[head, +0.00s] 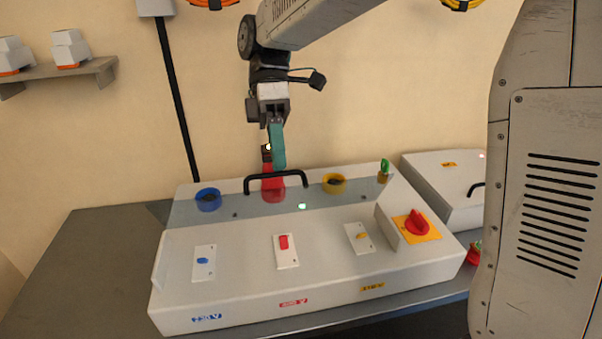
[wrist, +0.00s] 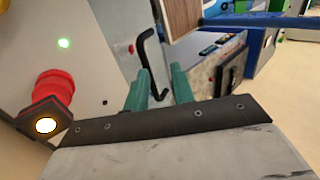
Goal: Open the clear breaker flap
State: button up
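The grey-white breaker box (head: 240,290) stands on the bench. My gripper (head: 278,166) points down just above the handle. In the wrist view its two teal fingers (wrist: 160,78) are apart. The handle's bar runs into the gap between them in that picture, but I cannot tell whether it touches either finger.
A red plug (head: 268,166) with a dark, lit top stands close left of my gripper. Blue (head: 208,199) and yellow (head: 334,183) sockets sit at either side. A red rotary switch (head: 417,222) is at the right. A second box (head: 445,178) stands behind it.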

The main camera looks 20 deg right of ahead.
jog(key=s+d, duration=0.2)
jog(key=s, duration=0.6)
jog(key=shift+s+r, duration=0.2)
jog(key=shift+r, duration=0.15)
